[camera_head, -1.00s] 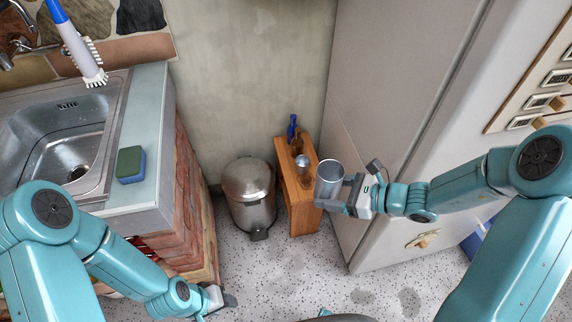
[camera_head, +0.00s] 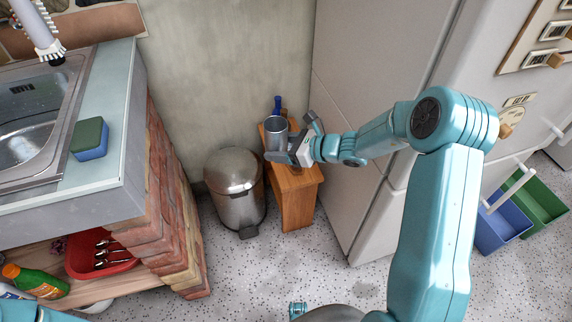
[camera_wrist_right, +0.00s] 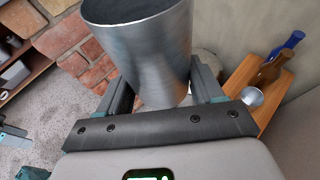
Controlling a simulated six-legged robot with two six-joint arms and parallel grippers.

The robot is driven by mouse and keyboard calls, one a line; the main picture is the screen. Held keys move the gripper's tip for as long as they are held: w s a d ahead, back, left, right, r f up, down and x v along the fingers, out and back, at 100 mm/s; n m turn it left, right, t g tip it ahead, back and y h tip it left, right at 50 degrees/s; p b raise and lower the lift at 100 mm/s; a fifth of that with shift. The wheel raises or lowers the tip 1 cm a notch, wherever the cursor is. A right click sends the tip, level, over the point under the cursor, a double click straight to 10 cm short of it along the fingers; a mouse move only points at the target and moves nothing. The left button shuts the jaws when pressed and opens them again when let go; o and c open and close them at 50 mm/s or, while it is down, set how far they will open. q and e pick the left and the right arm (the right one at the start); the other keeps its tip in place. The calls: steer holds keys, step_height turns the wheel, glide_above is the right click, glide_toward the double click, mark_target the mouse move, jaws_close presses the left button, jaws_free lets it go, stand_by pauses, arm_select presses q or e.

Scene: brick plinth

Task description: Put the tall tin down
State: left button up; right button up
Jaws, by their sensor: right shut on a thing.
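The tall tin (camera_head: 277,128), a grey metal cylinder, is held by my right gripper (camera_head: 292,146). In the head view it overlaps the far part of a narrow wooden stand (camera_head: 297,190); I cannot tell whether its base touches anything. In the right wrist view the tin (camera_wrist_right: 148,55) sits between the two fingers of the gripper (camera_wrist_right: 160,95), with its open dark mouth at the top. The stand (camera_wrist_right: 240,80) shows there to the right of the tin.
A brick plinth (camera_head: 175,200) stands further left.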

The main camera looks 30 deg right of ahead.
steer(key=w+d+f+m+t+h+b, duration=0.2)
steer(key=w+d+f+m+h+b, duration=0.25)
steer(key=w+d+f+b, duration=0.5)
steer(key=b, duration=0.7)
glide_above(293, 175)
step_height(293, 175, down, 14)
steer(key=shift+r, duration=0.1)
step_height(293, 175, down, 4)
steer(key=shift+f+b, duration=0.1)
steer(key=shift+b, duration=0.85)
steer(key=o, duration=1.2)
arm_select(q)
step_height(293, 175, down, 21)
steer(key=w+a+t, duration=0.1)
steer(key=w, duration=0.1)
steer(key=shift+w+a+n, duration=0.15)
steer(key=shift+a+n, duration=0.15)
arm_select(e)
steer(key=shift+o, duration=0.2)
